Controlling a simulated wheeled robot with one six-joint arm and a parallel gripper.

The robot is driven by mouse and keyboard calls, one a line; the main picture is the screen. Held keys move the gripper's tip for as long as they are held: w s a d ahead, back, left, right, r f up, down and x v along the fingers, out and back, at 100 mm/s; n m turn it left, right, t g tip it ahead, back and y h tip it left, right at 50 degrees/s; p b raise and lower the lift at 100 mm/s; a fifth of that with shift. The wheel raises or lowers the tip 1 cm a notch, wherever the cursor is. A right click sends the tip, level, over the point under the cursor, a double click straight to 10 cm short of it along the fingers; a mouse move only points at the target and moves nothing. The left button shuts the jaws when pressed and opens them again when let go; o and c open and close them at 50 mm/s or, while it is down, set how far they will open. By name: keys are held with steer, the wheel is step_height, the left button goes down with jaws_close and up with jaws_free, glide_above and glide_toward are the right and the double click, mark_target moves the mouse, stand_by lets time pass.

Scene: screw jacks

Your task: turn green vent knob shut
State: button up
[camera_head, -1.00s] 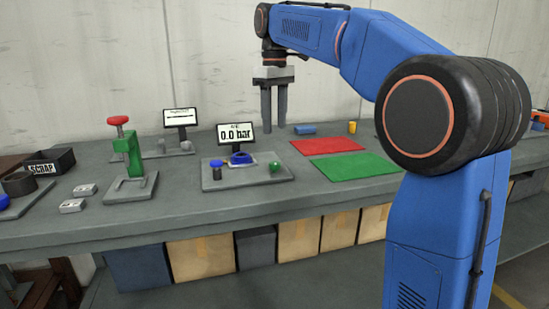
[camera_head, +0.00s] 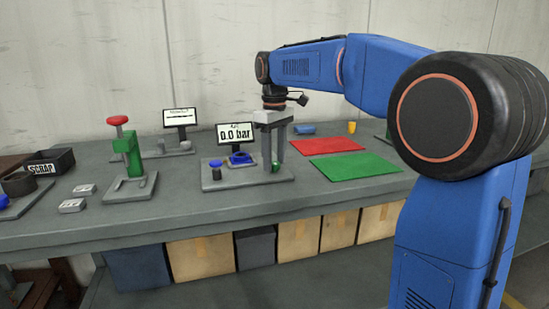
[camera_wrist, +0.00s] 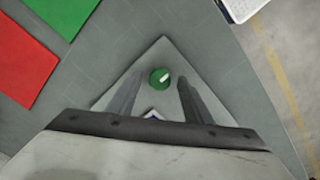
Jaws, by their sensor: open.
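The green vent knob (camera_wrist: 160,78) sits near the corner of a grey base plate (camera_wrist: 158,50) in the wrist view, with a white mark pointing up and right. My gripper (camera_wrist: 155,88) is open, with one finger on each side of the knob and a gap on both sides. In the head view the knob (camera_head: 275,167) is partly hidden by my gripper (camera_head: 270,162), which points down over the right part of the plate (camera_head: 235,184). A display (camera_head: 236,134) behind the plate reads 0.0 bar.
On the same plate are a blue ring-shaped part (camera_head: 241,159) and a blue-topped knob (camera_head: 216,165). A red mat (camera_head: 325,146) and a green mat (camera_head: 356,164) lie to the right. A green press with a red handwheel (camera_head: 118,121) stands to the left.

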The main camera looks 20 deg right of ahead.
steer(key=c, duration=1.1)
steer(key=shift+o, duration=0.2)
steer(key=shift+m, duration=0.3)
steer(key=m, duration=0.3)
steer(key=shift+m, duration=0.4)
steer(key=m, duration=0.4)
steer(key=shift+m, duration=0.3)
steer(key=m, duration=0.4)
steer(key=shift+m, duration=2.5)
